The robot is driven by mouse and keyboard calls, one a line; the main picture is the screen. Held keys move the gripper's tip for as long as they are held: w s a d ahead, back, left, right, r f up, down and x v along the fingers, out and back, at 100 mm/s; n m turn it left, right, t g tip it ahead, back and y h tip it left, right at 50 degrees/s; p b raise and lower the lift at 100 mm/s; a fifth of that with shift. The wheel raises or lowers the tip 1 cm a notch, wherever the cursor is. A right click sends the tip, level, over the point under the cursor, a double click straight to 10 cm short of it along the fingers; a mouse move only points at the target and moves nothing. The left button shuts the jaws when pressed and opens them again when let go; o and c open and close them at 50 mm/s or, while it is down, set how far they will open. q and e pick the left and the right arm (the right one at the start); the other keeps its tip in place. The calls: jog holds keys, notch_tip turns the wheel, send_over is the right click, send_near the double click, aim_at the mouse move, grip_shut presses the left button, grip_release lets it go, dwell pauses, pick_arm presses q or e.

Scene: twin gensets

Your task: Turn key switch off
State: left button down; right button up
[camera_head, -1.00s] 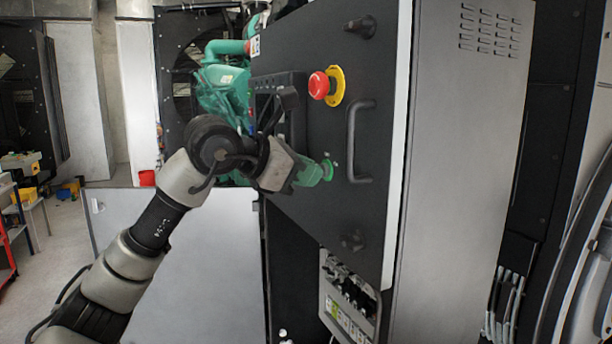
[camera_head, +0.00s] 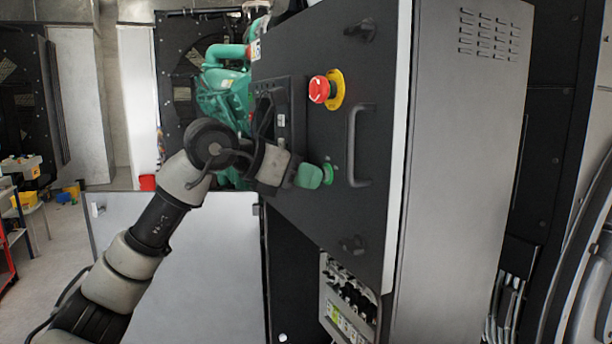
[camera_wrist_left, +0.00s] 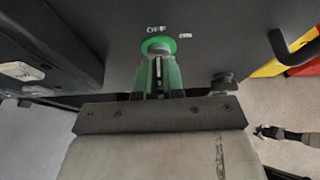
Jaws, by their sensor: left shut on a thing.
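The key switch has a green ring (camera_head: 328,173) on the black panel door of the cabinet. It also shows in the left wrist view (camera_wrist_left: 158,44), with an OFF label above it and a smaller label to its right, too small to read surely. My left gripper (camera_head: 318,174) has green fingers and reaches the switch from the left. In the left wrist view its fingers (camera_wrist_left: 158,78) are shut on the narrow key part of the switch, inside the ring. The exact key angle is partly hidden by the fingers. My right gripper is not in view.
A red emergency stop button (camera_head: 319,89) on a yellow plate sits above the switch. A black door handle (camera_head: 360,145) stands out close to its right. A recessed dark control unit (camera_head: 280,105) lies up and left. Open floor (camera_head: 62,240) shows at the left.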

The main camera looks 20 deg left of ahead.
pick_arm(q)
jog(key=shift+r, duration=0.1)
jog(key=c, duration=1.2)
grip_release()
jog(key=shift+c, duration=0.2)
jog(key=b+v, duration=0.3)
jog(key=v, duration=0.8)
jog(key=shift+b, duration=0.3)
jog(key=shift+w, duration=0.1)
